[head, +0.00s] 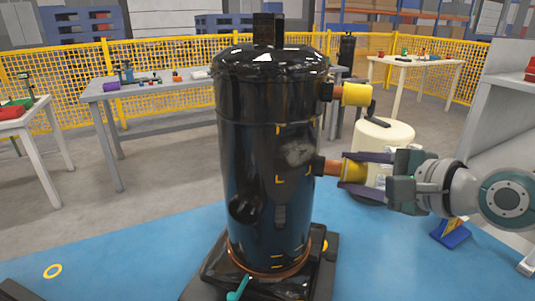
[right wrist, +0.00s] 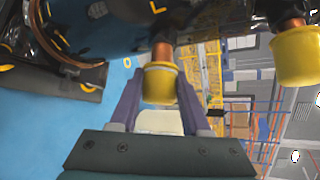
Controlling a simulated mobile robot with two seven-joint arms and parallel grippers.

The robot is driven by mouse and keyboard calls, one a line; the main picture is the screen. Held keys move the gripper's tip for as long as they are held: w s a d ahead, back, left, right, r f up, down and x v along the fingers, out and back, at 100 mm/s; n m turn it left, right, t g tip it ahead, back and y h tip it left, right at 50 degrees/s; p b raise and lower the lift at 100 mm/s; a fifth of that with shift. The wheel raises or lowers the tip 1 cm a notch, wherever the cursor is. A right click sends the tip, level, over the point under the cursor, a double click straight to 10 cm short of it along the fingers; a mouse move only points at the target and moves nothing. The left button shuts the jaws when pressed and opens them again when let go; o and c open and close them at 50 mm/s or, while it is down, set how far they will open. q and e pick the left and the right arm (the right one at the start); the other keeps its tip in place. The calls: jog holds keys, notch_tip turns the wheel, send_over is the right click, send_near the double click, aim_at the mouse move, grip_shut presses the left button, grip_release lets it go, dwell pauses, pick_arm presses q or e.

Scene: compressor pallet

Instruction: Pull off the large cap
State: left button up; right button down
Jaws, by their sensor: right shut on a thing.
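A tall black compressor (head: 265,150) stands upright on a dark pallet (head: 215,275). Two copper stubs on its right side carry yellow caps, an upper cap (head: 357,94) and a lower cap (head: 353,171). My right gripper (head: 356,172) is shut on the lower cap, its purple fingers on either side. In the right wrist view this cap (right wrist: 160,84) sits between the fingers, at the end of its copper stub (right wrist: 163,50). The upper cap (right wrist: 296,56) is outside the fingers there. I cannot surely tell which cap is larger. My left gripper is not in view.
A cream round container (head: 385,135) stands behind my right gripper. A grey table (head: 150,90) with small items is behind the compressor at left, and a pale table (head: 410,62) at back right. Yellow fencing closes the back.

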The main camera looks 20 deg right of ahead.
jog(key=s+d+b, duration=0.1)
jog(key=s+d, duration=0.2)
jog(key=shift+d, duration=0.3)
dwell(0.4)
